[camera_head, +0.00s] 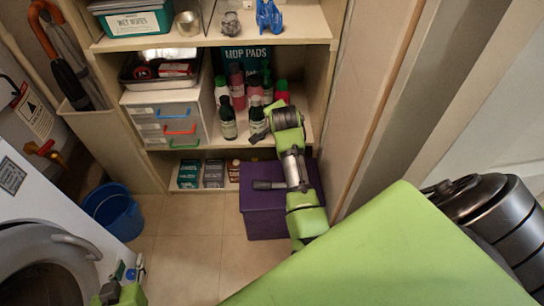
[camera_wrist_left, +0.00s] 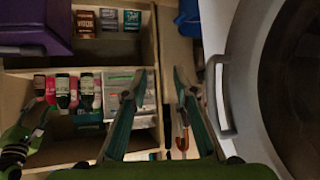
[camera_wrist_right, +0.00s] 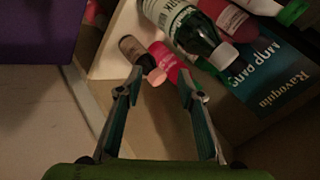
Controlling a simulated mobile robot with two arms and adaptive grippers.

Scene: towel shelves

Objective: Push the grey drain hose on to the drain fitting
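I cannot make out the grey drain hose or the drain fitting in any view. The white washing machine (camera_head: 50,215) stands at the left in the head view, and its round door also shows in the left wrist view (camera_wrist_left: 232,110). My left gripper (camera_head: 130,271) is low beside the machine's front. In the left wrist view (camera_wrist_left: 160,75) its fingers are apart with nothing between them. My right gripper (camera_head: 260,134) is at the bottles on the shelf. In the right wrist view (camera_wrist_right: 159,74) its fingers are apart, with a small dark bottle (camera_wrist_right: 140,58) just beyond them.
A brass valve with a red handle (camera_head: 42,150) is on the wall behind the machine. A blue bucket (camera_head: 113,210) stands between machine and shelves (camera_head: 205,41). A purple box (camera_head: 262,223) stands at the shelf's foot. Tiled floor (camera_head: 185,250) is clear in the middle.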

